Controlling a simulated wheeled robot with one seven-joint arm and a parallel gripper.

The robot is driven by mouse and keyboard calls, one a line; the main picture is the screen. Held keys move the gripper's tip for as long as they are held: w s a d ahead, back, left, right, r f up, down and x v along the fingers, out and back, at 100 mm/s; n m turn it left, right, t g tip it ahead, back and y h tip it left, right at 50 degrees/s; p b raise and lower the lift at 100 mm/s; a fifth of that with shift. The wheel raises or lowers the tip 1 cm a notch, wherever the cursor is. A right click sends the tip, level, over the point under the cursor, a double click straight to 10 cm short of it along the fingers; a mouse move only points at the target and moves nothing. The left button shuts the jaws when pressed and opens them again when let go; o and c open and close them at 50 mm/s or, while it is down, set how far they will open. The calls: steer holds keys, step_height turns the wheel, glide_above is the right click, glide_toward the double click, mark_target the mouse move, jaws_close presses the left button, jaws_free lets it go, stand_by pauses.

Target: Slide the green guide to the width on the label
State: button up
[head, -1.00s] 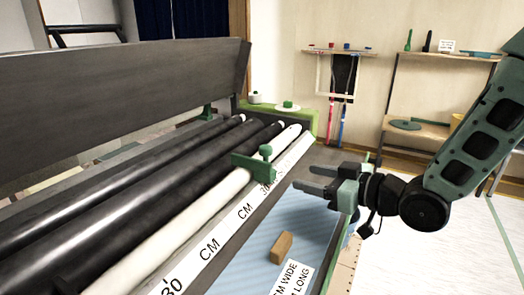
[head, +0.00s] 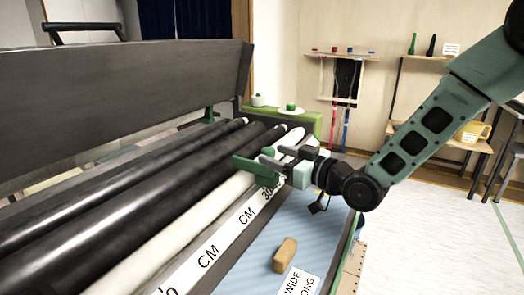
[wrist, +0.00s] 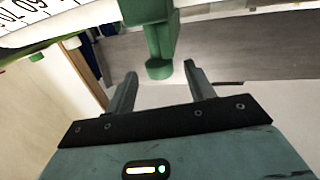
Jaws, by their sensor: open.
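The green guide (head: 250,168) sits across the white roller beside the printed scale strip (head: 225,240), near the strip's far end. Its round green knob (head: 268,152) stands up at the scale side. My gripper (head: 273,158) is open at the knob. In the wrist view the green guide (wrist: 150,28) comes down from the top, and its knob (wrist: 158,69) appears between the fingertips of my gripper (wrist: 160,71); I cannot tell whether they touch. The white label (head: 298,284) is cut off by the lower edge; only "WIDE" and part of "LONG" are readable.
Dark rollers (head: 130,205) lie left of the white roller, under a long grey panel (head: 120,95). A tan block (head: 285,254) lies on the blue striped sheet (head: 262,262). A green ledge (head: 310,124) with small items stands beyond the rollers. Floor at the right is clear.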

mark_target(256, 163)
steer(key=shift+x, duration=2.65)
